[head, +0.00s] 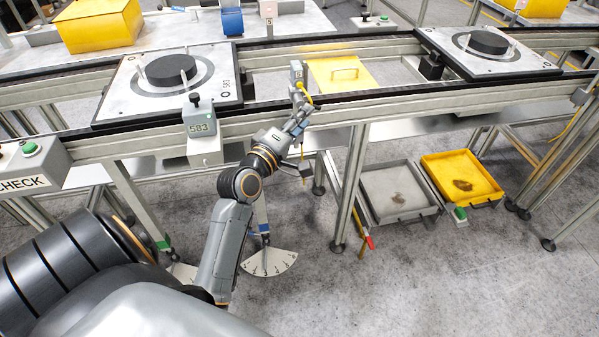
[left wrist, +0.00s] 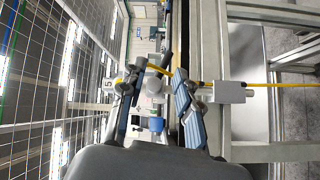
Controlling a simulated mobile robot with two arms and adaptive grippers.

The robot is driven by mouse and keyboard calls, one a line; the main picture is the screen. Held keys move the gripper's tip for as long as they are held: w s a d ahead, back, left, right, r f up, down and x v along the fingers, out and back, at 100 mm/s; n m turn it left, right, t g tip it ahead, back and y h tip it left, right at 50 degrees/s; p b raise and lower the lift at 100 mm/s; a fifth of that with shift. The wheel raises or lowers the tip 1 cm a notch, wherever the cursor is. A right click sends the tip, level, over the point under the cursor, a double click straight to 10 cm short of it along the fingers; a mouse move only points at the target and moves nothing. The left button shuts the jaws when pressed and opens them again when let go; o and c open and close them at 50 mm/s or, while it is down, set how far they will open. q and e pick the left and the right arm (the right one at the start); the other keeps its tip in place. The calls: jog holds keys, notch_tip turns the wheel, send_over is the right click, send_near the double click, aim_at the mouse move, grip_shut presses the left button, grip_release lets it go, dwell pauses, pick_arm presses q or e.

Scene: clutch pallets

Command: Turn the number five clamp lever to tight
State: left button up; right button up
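In the left wrist view the "5" tag (left wrist: 107,83) shows beside one finger. My left gripper (head: 302,108) is at the rail just below this block. In the left wrist view my left gripper (left wrist: 154,78) has its two fingers apart, with a rounded grey part (left wrist: 154,86) visible between them. Contact cannot be told. The clamp's lever is not clearly distinguishable. My right gripper is out of view.
A pallet (head: 125,100) with a black disc sits left on the conveyor, another pallet (head: 520,68) right. A grey tray (head: 370,195) and a yellow tray (head: 492,190) are below. A numbered fan-shaped plate (head: 270,262) is near the floor.

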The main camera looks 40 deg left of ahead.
pick_arm(q)
jog(key=s, duration=0.6)
jog(key=w+d+f+m+g+p, duration=0.1)
jog(key=d+f+m+g+p, duration=0.1)
jog(key=f, duration=0.7)
jog(key=d+f+m+g+p, duration=0.1)
jog(key=d+f+g+p, duration=0.15)
jog(key=f, duration=0.75)
jog(key=s+d+f+m+g+h+p, duration=0.1)
jog(key=s+f, duration=0.3)
jog(key=f, duration=0.4)
jog(key=s+d+f+m+g+p, duration=0.2)
jog(key=s+d+f+m+g, duration=0.2)
jog(key=f, duration=0.4)
jog(key=shift+f+h, duration=0.35)
jog(key=shift+h, duration=0.05)
